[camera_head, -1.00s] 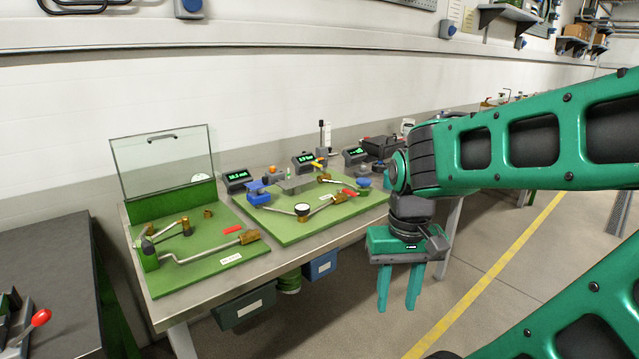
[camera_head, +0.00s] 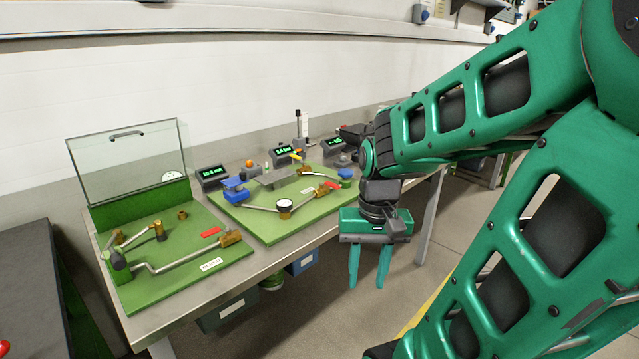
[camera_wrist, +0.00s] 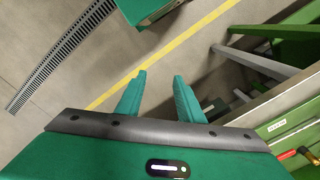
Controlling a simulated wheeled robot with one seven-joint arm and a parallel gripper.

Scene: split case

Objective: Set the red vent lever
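A flat red lever (camera_head: 211,232) lies beside a brass valve (camera_head: 230,238) on the left green board (camera_head: 150,292). A second red lever (camera_head: 332,186) is on the right green board (camera_head: 262,231). The labels are too small to read, so I cannot tell which lever is the vent one. A red handle (camera_wrist: 287,155) also shows at the lower right of the wrist view. My gripper (camera_head: 367,284) hangs fingers down in front of the bench's right part, apart from both levers. In the wrist view its fingers (camera_wrist: 160,76) are apart and empty above the floor.
A clear cover (camera_head: 128,165) stands raised behind the left board. The right board carries a white gauge (camera_head: 284,207) and blue parts (camera_head: 235,194). Small displays (camera_head: 212,174) stand behind. The grey bench edge (camera_head: 225,290) faces me, with bins (camera_head: 228,310) below. Floor in front is clear.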

